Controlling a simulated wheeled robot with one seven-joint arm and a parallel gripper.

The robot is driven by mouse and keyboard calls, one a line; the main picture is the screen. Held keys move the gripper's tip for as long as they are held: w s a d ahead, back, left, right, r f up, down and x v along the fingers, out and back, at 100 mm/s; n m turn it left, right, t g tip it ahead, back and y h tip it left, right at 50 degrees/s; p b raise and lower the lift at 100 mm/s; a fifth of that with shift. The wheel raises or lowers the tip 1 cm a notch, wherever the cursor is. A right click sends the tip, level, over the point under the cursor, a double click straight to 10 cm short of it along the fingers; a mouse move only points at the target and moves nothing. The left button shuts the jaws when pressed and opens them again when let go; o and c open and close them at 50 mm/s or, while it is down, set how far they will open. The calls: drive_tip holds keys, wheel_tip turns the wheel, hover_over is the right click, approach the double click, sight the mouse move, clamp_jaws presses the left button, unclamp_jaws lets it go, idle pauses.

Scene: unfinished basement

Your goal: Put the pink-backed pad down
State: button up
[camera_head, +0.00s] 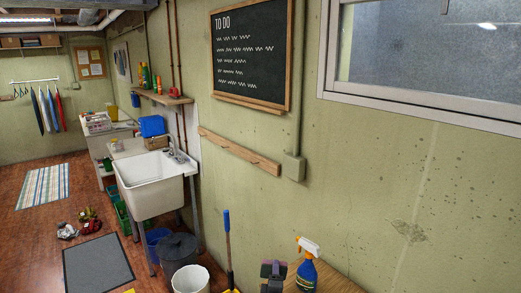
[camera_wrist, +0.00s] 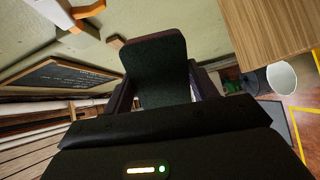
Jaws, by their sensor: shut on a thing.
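My gripper (camera_wrist: 160,92) is shut on the pad (camera_wrist: 155,62), which stands up between the two fingers in the wrist view. The pad shows a dark green face with a thin pinkish-brown edge. Its pink back is mostly turned away there. In the head view the pad (camera_head: 274,268) appears small at the bottom edge, left of the spray bottle and beside the wooden top. My gripper is mostly cut off below it. I cannot tell whether the pad touches anything besides my fingers.
A wooden top (camera_head: 325,281) carries a blue spray bottle (camera_head: 307,272) with an orange-and-white head, close to the pad. The wooden top (camera_wrist: 268,28) fills the wrist view's upper right. A white bucket (camera_head: 190,279), a dark bin (camera_head: 178,252) and a blue-handled tool (camera_head: 228,245) stand to the left.

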drive_tip(key=s+d+f, duration=0.1)
drive_tip(key=s+d, duration=0.1)
drive_tip(key=s, duration=0.1)
drive_tip(key=s+d+f, duration=0.2)
drive_tip(key=s, duration=0.1)
drive_tip(key=s+d+f, duration=0.2)
drive_tip(key=s, duration=0.1)
drive_tip(key=shift+s+d, duration=0.1)
drive_tip(key=shift+d, duration=0.3)
drive_tip(key=shift+n+y, duration=0.4)
drive_tip(key=shift+y, duration=0.2)
drive_tip(key=s+d, duration=0.1)
drive_tip(key=s, duration=0.1)
drive_tip(key=s+d, duration=0.1)
drive_tip(key=s, duration=0.2)
drive_tip(key=s+d+r, duration=0.1)
drive_tip(key=s, duration=0.2)
drive_tip(key=shift+s+d+r, duration=0.1)
drive_tip(key=shift+s+d, duration=0.05)
drive_tip(key=shift+d, duration=0.2)
drive_tip(key=shift+s, duration=0.1)
